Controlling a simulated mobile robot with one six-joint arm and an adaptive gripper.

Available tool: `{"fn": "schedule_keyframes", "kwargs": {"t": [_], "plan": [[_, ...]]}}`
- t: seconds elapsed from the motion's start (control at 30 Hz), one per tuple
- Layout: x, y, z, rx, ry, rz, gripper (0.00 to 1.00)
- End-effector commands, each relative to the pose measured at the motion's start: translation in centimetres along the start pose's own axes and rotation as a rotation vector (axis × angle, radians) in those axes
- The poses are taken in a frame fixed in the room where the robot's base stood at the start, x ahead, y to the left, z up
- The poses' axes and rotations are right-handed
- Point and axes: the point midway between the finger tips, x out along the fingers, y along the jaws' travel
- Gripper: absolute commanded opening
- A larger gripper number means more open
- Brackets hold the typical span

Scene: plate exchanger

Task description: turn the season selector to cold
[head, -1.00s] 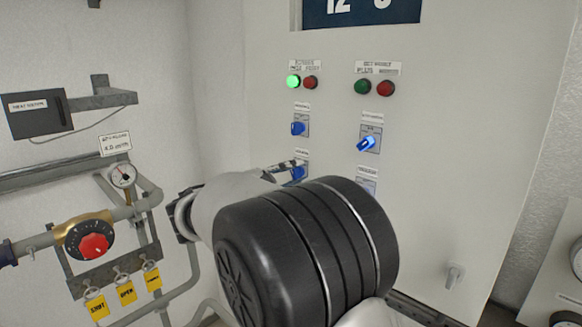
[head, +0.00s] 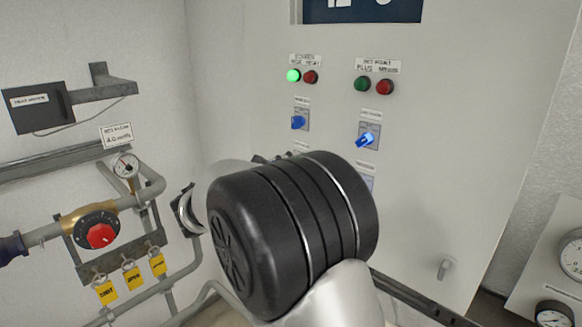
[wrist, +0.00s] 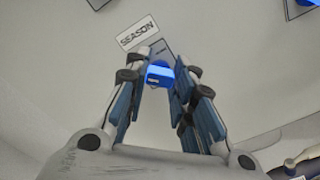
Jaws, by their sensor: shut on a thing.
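The season selector is a blue knob (wrist: 159,77) on a grey plate under a white SEASON label (wrist: 138,32) in the wrist view. My gripper (wrist: 167,64) has a finger on each side of the knob and is shut on it. The plate's markings are too small to read, so the knob's setting cannot be told.
On the pale cabinet (head: 440,170) are another blue selector (head: 298,122), a bright blue one (head: 366,140), a lit green lamp (head: 293,76) and several unlit buttons. Pipes with a red-knobbed valve (head: 102,236) and a gauge (head: 126,165) stand left of my wrist.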

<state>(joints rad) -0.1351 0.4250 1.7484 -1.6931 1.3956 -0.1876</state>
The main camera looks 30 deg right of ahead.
Motion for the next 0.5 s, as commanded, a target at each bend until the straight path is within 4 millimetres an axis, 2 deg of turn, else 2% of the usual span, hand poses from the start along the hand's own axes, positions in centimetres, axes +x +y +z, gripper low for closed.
{"fn": "schedule_keyframes", "kwargs": {"t": [0.17,0.2,0.5], "plan": [[0.0,-0.02,-0.01,-0.002,0.0,0.0,0.0],[0.0,-0.02,-0.01,-0.002,0.0,0.0,0.24],[0.0,-0.01,-0.01,0.0,0.0,0.0,0.43]]}}
